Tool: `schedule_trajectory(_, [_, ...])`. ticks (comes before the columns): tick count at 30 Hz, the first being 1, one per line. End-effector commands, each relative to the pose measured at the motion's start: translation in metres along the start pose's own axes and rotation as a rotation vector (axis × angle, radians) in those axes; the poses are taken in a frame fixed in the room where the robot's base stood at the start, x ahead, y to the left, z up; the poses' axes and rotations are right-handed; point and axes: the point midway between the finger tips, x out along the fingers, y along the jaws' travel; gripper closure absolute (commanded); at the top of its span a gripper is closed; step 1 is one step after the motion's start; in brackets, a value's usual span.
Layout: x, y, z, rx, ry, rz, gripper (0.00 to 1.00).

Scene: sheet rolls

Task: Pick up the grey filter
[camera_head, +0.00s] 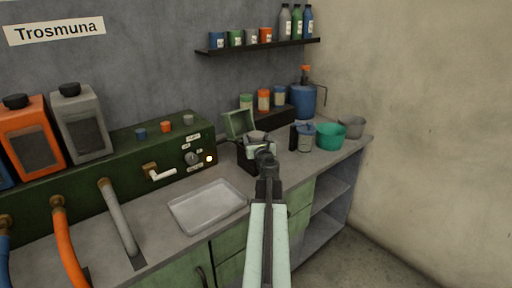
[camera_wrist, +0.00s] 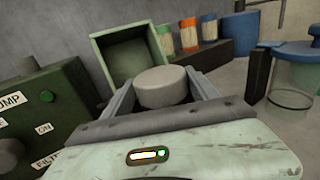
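A short grey cylinder, which looks like the grey filter (camera_wrist: 162,87), lies between the two fingers of my gripper (camera_wrist: 160,82) in the wrist view. One finger is on each side, close against it; I cannot tell whether they press on it. In the head view the filter (camera_head: 257,136) shows just beyond my gripper (camera_head: 260,146). It is at a dark box with a raised green lid (camera_head: 238,123), which also shows behind it in the wrist view (camera_wrist: 112,62). My gripper hides most of the box, so I cannot tell whether the filter rests in it.
A blue-lidded clear jug (camera_head: 306,140), a teal bowl (camera_head: 329,133) and a grey bowl (camera_head: 352,126) stand to the right. A shallow tray (camera_head: 205,207) lies on the counter to the left, before a green control panel (camera_head: 130,158). A shelf (camera_head: 262,47) holds tins and bottles.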

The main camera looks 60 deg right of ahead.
Motion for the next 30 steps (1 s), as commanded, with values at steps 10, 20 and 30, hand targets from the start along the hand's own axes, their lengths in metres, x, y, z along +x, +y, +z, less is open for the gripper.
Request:
schedule_trajectory(10, [-0.001,-0.003,0.000,0.000,0.000,-0.004,0.94])
schedule_trajectory(20, [-0.001,-0.004,0.029,0.000,0.000,-0.005,0.94])
schedule_trajectory(30, [-0.001,-0.004,0.097,0.000,0.000,-0.005,0.94])
